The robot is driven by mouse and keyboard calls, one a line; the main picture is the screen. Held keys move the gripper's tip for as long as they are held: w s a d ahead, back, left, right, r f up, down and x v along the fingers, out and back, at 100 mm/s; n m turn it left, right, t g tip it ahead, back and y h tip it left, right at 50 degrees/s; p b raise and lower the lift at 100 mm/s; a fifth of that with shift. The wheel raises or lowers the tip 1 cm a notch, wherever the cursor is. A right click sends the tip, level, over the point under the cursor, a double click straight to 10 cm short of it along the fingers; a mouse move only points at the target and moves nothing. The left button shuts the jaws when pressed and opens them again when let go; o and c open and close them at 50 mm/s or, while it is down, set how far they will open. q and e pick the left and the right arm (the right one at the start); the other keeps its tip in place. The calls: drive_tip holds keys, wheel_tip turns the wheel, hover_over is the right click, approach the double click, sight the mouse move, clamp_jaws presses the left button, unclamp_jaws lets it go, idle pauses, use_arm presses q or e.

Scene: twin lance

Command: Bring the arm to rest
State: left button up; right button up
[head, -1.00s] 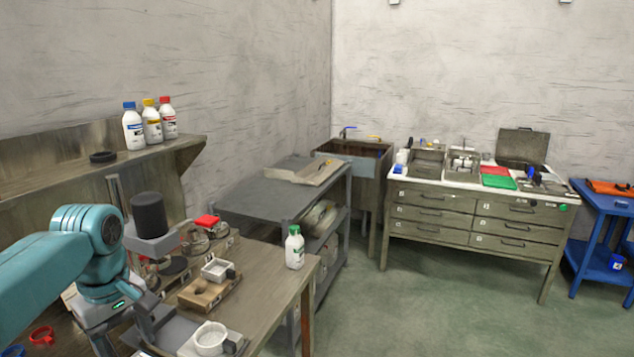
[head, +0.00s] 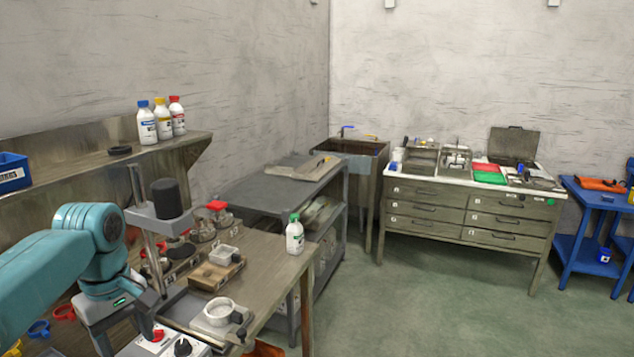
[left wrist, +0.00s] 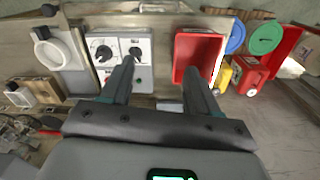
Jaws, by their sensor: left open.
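My left arm comes in from the left in the head view, bent at its teal joint above the workbench (head: 262,262). Its grey gripper points downward there, and the fingertips are hard to make out. In the left wrist view my left gripper (left wrist: 159,70) is open, with nothing between its two fingers. The fingers hang over a white control box with dials (left wrist: 118,48) and beside a red tray (left wrist: 197,55). The control box also shows in the head view (head: 165,345). My right gripper is not in view.
A stand with a black cylinder (head: 166,197) rises close to my left arm. Shelf bottles (head: 161,120) are behind. The floor (head: 400,310) is open at right.

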use_arm(q)
drive_tip(key=s+d+f+m+h, duration=0.1)
drive_tip(key=d+f+m+h, duration=0.35)
drive_tip(key=f, duration=1.05)
drive_tip(key=s+d+f+m+y, duration=0.1)
drive_tip(key=d+f+m+y, duration=0.1)
drive_tip(key=d+f, duration=0.95)
drive_tip(key=s+d+f+m+h, duration=0.1)
drive_tip(key=s+d+f+m, duration=0.1)
drive_tip(key=s+f, duration=1.3)
drive_tip(key=s+m, duration=0.1)
drive_tip(key=s, duration=0.3)
drive_tip(key=shift+d+f, duration=0.15)
drive_tip(key=shift+d, duration=0.2)
drive_tip(key=shift+h, duration=0.25)
drive_tip(key=shift+c, duration=0.2)
